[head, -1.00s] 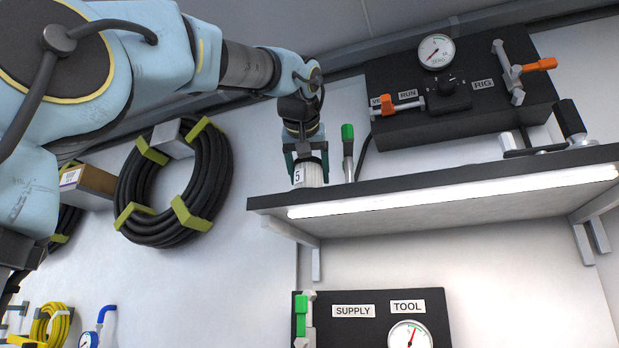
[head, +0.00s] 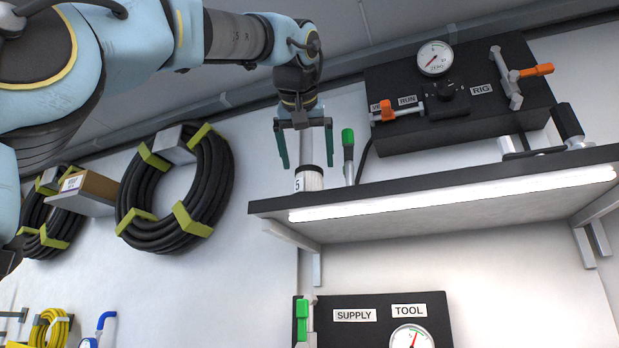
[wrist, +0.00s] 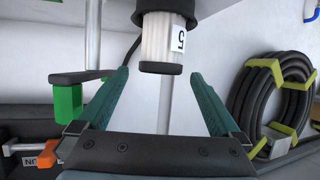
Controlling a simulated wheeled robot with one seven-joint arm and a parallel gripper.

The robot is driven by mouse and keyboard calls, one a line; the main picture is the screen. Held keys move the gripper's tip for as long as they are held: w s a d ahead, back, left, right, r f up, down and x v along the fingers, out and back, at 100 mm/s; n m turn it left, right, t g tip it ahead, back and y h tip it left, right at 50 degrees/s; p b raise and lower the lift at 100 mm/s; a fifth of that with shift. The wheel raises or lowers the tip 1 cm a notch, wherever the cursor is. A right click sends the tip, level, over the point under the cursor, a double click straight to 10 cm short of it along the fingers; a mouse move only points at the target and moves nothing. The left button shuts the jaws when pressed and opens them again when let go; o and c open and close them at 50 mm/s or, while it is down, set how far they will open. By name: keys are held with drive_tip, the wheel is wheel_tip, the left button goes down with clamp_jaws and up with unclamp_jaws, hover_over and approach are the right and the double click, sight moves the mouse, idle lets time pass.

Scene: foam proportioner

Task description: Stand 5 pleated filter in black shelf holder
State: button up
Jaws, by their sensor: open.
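The pleated filter (head: 309,181), white with a "5" label and a dark top cap, stands upright at the left end of the shelf. In the wrist view the filter (wrist: 158,38) has its far end in a round black holder (wrist: 166,8). The shelf edge hides the holder in the head view. My gripper (head: 305,165) is open above the filter, with its green fingers apart on either side of the cap's line. The wrist view also shows the open fingers (wrist: 160,75) clear of the filter, with a gap between them and it.
A green-handled lever (head: 348,155) stands close to the right of the filter. The black shelf (head: 430,187) runs right, below a black panel (head: 460,95) with orange handles. A coiled black hose (head: 178,190) hangs on the wall at left.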

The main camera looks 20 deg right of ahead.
drive_tip(key=v, duration=0.5)
drive_tip(key=shift+r, duration=0.1)
idle(0.5)
